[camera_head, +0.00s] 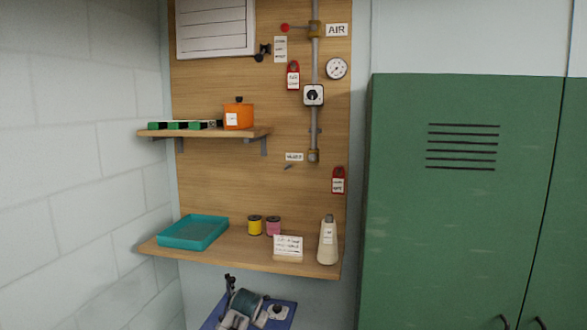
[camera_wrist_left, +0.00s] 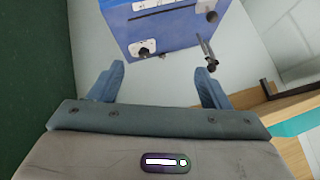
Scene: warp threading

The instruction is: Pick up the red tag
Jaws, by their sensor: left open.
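In the head view a red tag (camera_head: 293,75) with a white label hangs on the wooden board, left of the grey pipe. A second red tag (camera_head: 338,180) with a white label hangs lower, near the board's right edge. My left gripper (camera_wrist_left: 160,75) shows in the left wrist view with its two blue-grey fingers spread and nothing between them. No red tag shows in that view, and the gripper is apart from both tags. My right gripper is not in view.
A lower shelf (camera_head: 225,256) holds a teal tray (camera_head: 193,232), two spools, a card and a pale cone. A small upper shelf (camera_head: 205,133) holds an orange pot (camera_head: 238,115). A blue box (camera_wrist_left: 165,25) with projecting dark fittings lies beyond my left fingers. Green lockers (camera_head: 460,230) stand right.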

